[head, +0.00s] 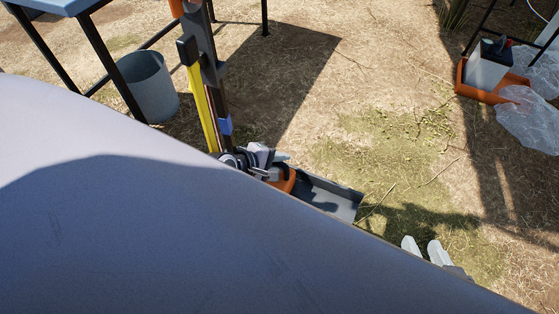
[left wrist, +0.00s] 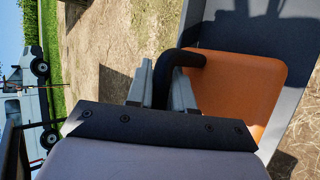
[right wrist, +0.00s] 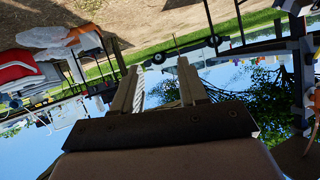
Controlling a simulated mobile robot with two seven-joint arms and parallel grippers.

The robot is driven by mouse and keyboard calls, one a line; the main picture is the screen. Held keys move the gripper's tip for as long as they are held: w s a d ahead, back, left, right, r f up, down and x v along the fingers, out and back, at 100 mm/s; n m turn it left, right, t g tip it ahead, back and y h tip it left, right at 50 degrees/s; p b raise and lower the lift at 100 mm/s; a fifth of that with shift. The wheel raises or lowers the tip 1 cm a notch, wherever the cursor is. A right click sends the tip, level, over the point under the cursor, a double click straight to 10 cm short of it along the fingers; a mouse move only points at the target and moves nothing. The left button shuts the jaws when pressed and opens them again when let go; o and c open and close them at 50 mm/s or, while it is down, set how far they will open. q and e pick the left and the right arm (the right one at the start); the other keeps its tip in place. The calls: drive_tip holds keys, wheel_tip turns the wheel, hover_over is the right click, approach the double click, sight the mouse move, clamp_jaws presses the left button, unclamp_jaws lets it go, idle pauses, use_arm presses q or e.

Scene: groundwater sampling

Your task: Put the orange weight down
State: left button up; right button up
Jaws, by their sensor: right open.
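The orange weight (head: 289,181) is at the left end of a grey tray (head: 345,191), partly hidden in the head view by my left gripper (head: 274,157) and my own body. In the left wrist view, the orange weight (left wrist: 250,90) shows a black bent handle (left wrist: 185,58). My left gripper (left wrist: 161,72) is shut on this handle, with one finger on each side. The weight lies over the dark tray (left wrist: 285,32); I cannot tell whether it touches the bottom. My right gripper (head: 421,244) is open and empty, away from the tray; its fingers also show in the right wrist view (right wrist: 158,68).
An upright post with a yellow strip (head: 201,108) stands just behind the tray. A grey bucket (head: 148,86) stands near a blue-topped table (head: 50,6). An orange tray (head: 490,94) and clear plastic bags (head: 528,115) lie at the right. Grassy ground beyond the tray is clear.

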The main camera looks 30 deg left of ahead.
use_arm(q)
drive_tip(key=o, duration=0.4)
use_arm(e)
drive_tip(key=shift+r, duration=0.1)
use_arm(q)
drive_tip(key=shift+s+r, duration=0.25)
drive_tip(key=shift+s, duration=0.05)
drive_tip(key=p+v, duration=0.4)
drive_tip(key=v, duration=0.7)
drive_tip(key=shift+p, duration=0.4)
use_arm(e)
drive_tip(key=d, duration=0.1)
drive_tip(key=s+d+h, duration=0.1)
drive_tip(key=d, duration=0.1)
drive_tip(key=shift+s+d+f+h, duration=0.2)
drive_tip(key=shift+s+h, duration=0.05)
drive_tip(key=shift+h, duration=0.05)
use_arm(q)
drive_tip(key=shift+s+a, duration=0.1)
